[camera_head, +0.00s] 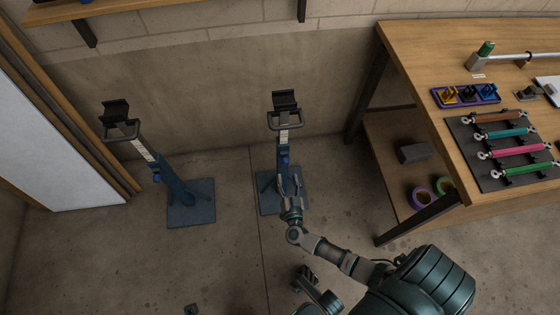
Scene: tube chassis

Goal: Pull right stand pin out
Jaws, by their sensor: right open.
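The right stand (283,140) is upright on a dark blue square base plate (268,204), with a pale marked upper post and a dark cradle (285,100) on top. A small bright blue knob, which looks like its pin (284,161), shows partway up the post. My right gripper (289,178) is open, its two fingers pointing up the picture just below the knob. The fingers overlap the lower post in this view. I cannot tell whether they touch the stand. The gripper hides part of the lower post and base.
A similar left stand (173,184) stands on its own base. A wooden workbench (420,50) with coloured cylinders (509,134) is at the right, its lower shelf (385,150) near the right stand. A white panel (50,130) leans at the left. Floor between the stands is clear.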

